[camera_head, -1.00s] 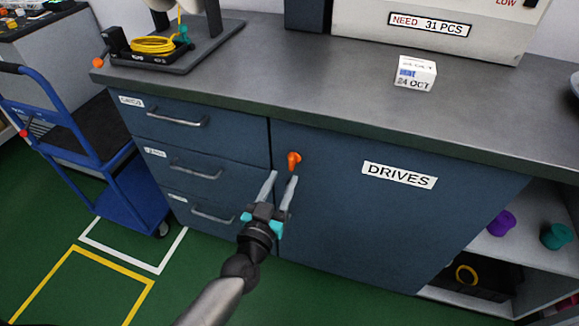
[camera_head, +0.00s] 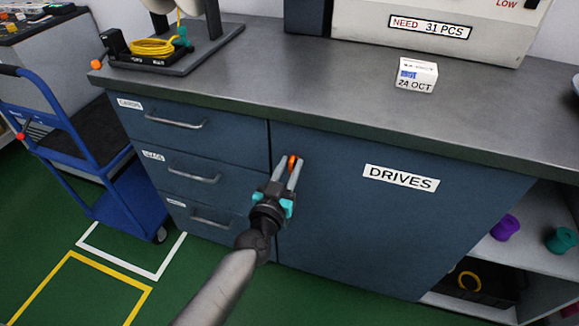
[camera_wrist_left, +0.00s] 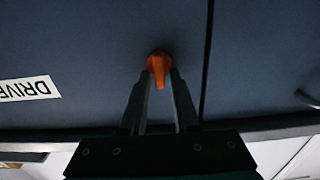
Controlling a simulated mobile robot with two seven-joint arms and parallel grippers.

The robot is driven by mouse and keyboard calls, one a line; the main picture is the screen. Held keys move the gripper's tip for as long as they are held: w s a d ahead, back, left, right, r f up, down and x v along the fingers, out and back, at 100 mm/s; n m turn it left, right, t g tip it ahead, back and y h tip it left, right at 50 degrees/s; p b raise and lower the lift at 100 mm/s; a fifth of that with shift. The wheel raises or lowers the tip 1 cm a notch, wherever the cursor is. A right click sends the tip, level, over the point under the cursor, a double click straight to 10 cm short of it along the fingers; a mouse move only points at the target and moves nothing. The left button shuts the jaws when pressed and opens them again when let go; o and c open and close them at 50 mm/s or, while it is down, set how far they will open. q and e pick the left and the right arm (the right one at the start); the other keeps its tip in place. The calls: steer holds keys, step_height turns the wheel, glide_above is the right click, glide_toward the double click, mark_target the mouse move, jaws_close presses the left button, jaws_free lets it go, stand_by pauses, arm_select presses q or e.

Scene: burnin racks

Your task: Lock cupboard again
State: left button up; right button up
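The cupboard door (camera_head: 345,225), dark blue and labelled DRIVES, is closed flush under the bench top. Its orange knob (camera_head: 292,163) sits near the door's upper left edge. My left gripper (camera_head: 288,162) has its two grey fingers on either side of the knob. In the left wrist view the orange knob (camera_wrist_left: 159,68) shows between the fingertips, its narrow part pointing down the picture. The fingers stand apart around it; whether they press on it is hard to tell. My right gripper is not in view.
Drawers with bar handles (camera_head: 190,178) are left of the door. A blue trolley (camera_head: 90,160) stands further left. The bench top (camera_head: 300,75) carries a white box (camera_head: 416,75) and a stand with yellow cable (camera_head: 153,47). An open shelf (camera_head: 505,250) is at right.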

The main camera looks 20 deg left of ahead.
arm_select(q)
jaws_close()
